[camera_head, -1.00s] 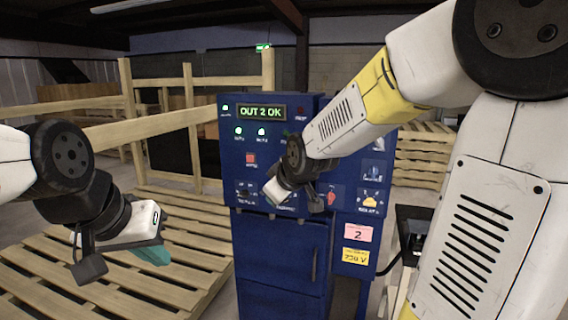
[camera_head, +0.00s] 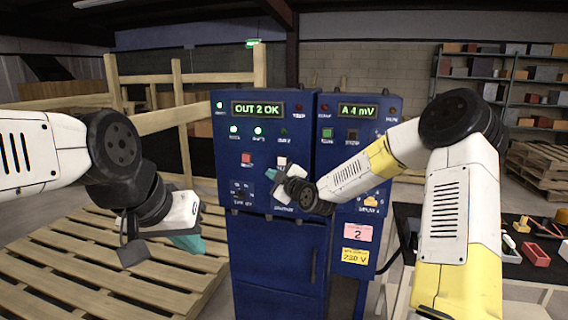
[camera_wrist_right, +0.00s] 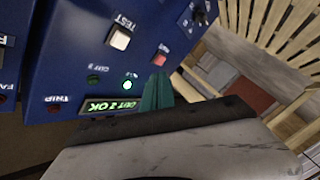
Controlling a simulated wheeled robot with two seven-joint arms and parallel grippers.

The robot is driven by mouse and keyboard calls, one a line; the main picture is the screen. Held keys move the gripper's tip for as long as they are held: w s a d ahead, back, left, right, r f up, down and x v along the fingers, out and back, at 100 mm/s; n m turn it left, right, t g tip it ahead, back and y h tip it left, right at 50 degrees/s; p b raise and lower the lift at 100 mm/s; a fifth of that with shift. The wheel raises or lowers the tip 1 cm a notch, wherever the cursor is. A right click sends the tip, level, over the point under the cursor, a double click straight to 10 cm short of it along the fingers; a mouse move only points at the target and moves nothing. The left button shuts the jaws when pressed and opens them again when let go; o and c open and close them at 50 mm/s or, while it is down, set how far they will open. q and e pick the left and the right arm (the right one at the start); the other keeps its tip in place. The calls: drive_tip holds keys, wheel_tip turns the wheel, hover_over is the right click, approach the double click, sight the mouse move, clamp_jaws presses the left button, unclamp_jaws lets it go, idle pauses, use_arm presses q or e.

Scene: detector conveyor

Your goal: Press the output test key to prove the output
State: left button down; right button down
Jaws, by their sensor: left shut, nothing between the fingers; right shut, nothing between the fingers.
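The blue cabinet (camera_head: 268,140) carries a display (camera_head: 257,109) reading "OUT 2 OK". Two green lamps (camera_head: 234,130) below it are lit; a third (camera_head: 284,131) is dark. A white key (camera_head: 282,162) stands right of a red button (camera_head: 247,159). In the right wrist view the white key (camera_wrist_right: 121,38) is labelled "TEST". My right gripper (camera_head: 271,174) is shut and empty, its teal tip just below and left of the white key; the wrist view shows its fingers (camera_wrist_right: 157,90) apart from that key, near the red button. My left gripper (camera_head: 190,243) is shut and empty, left of the cabinet.
A right-hand panel has a display (camera_head: 358,111) reading "A 4 mV". Wooden pallets (camera_head: 60,265) and a timber frame (camera_head: 180,112) are at left.

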sight(282, 164)
drive_tip(key=shift+w, duration=0.1)
drive_tip(key=shift+w+d, duration=0.45)
drive_tip(key=shift+w, duration=0.9)
drive_tip(key=shift+w+d, duration=0.45)
drive_tip(key=shift+w, duration=0.9)
drive_tip(key=shift+w+d, duration=0.45)
drive_tip(key=shift+w, duration=0.9)
drive_tip(key=shift+w, duration=0.1)
drive_tip(key=shift+w, duration=0.3)
drive_tip(key=shift+w+d, duration=0.25)
drive_tip(key=shift+w, duration=0.25)
drive_tip(key=shift+s, duration=0.15)
drive_tip(key=shift+s+a, duration=0.25)
drive_tip(key=shift+s, duration=0.5)
drive_tip(key=shift+s, duration=0.1)
drive_tip(key=shift+s+a, duration=0.25)
drive_tip(key=shift+s, duration=0.5)
drive_tip(key=shift+s+a, duration=0.3)
drive_tip(key=shift+s, duration=0.5)
drive_tip(key=shift+s+a, duration=0.25)
drive_tip(key=shift+s, duration=0.5)
